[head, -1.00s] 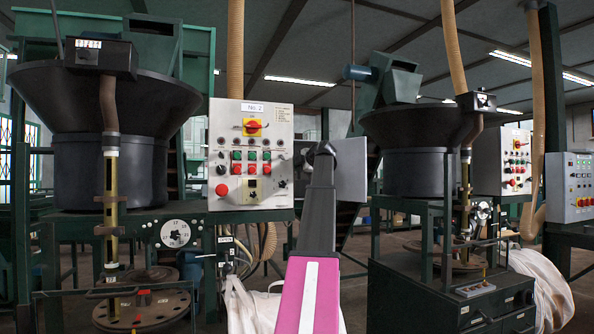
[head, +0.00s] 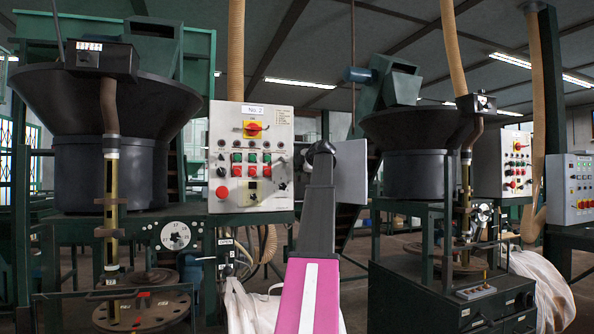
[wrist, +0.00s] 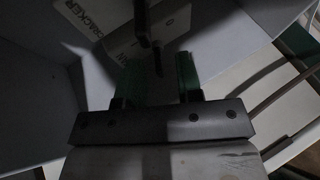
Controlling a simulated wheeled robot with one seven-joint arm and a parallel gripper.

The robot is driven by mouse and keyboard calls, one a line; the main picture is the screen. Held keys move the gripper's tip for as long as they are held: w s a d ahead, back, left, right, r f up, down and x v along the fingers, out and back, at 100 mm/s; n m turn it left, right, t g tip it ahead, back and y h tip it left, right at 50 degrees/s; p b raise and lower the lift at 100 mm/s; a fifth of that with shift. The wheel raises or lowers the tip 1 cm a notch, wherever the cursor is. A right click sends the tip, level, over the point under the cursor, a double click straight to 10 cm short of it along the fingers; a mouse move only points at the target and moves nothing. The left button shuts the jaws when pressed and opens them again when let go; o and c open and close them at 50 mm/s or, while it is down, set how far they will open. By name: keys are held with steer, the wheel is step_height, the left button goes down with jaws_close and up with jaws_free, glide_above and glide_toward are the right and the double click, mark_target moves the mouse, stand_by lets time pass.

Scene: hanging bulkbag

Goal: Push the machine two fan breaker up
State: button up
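In the wrist view my gripper (wrist: 159,62) has its two green fingers apart, inside a grey box (wrist: 50,95). A dark breaker lever (wrist: 145,22) stands by the gap between the fingertips, toward the top of the picture. I cannot tell whether they touch. In the head view a grey box (head: 352,172) stands right of the "No. 2" control panel (head: 226,180). My arm covers its left part, and my gripper is hidden there.
A black hopper (head: 108,165) stands left of the panel and another (head: 405,150) stands right. A dark green cabinet (head: 425,295) and a white bag (head: 535,285) are at lower right. Another white bag (head: 250,310) hangs below the panel.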

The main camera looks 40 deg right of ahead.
steer(key=v, duration=1)
steer(key=shift+s+r, duration=0.2)
steer(key=shift+s, duration=0.15)
